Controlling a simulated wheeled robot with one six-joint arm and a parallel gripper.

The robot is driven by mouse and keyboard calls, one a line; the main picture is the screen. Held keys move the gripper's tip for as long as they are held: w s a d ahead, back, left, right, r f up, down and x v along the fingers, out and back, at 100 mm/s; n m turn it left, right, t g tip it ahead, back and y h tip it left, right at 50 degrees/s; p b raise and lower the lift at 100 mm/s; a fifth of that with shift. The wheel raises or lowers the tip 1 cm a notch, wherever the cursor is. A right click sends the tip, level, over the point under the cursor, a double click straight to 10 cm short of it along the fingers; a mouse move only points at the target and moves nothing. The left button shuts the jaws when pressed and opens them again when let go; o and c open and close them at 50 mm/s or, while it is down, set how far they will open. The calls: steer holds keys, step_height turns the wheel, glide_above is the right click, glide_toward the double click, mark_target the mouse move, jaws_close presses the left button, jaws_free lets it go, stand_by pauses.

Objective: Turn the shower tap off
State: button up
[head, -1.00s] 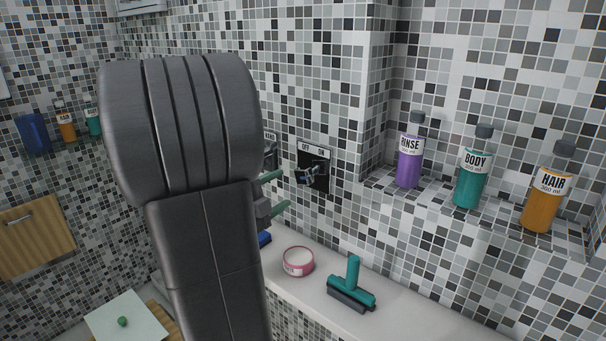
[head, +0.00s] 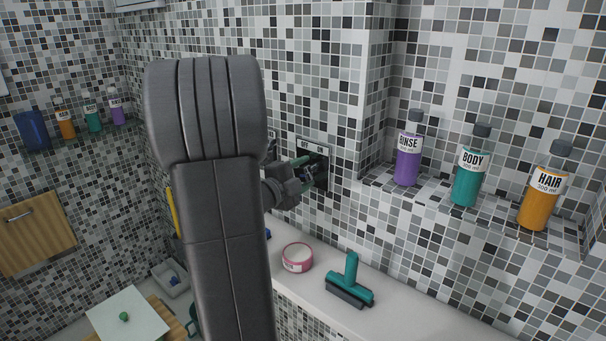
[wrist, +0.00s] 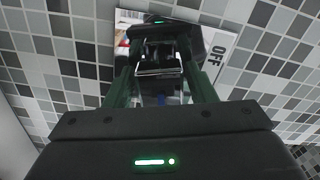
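The shower tap (head: 321,176) is a dark plate on the tiled wall, under a white label reading OFF at left and ON at right. My gripper (head: 304,172) is right in front of it, and its green fingers hide most of the handle. In the wrist view, the fingers stand apart with the metallic tap handle (wrist: 158,68) between them. I see a gap beside the handle, so the gripper looks open around it. The OFF label (wrist: 215,60) shows to the right there. The handle's exact angle is hard to tell.
Below is a white ledge with a pink-rimmed jar (head: 297,257) and a teal squeegee (head: 350,283). To the right, a tiled shelf holds purple (head: 408,166), teal (head: 467,187) and orange (head: 540,207) bottles. A wall corner juts out just right of the tap.

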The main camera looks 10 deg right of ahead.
steer(key=c, duration=0.7)
steer(key=n+p, duration=0.2)
steer(key=n, duration=0.1)
steer(key=shift+r+n+p, duration=0.1)
steer(key=shift+n+p, duration=0.25)
steer(key=shift+n, duration=0.05)
steer(key=n+p, duration=0.2)
steer(key=n, duration=0.1)
steer(key=shift+n, duration=0.4)
steer(key=n+p, duration=0.2)
steer(key=n, duration=0.1)
steer(key=shift+p, duration=0.35)
steer(key=shift+n+p, duration=1.05)
steer(key=shift+n, duration=0.95)
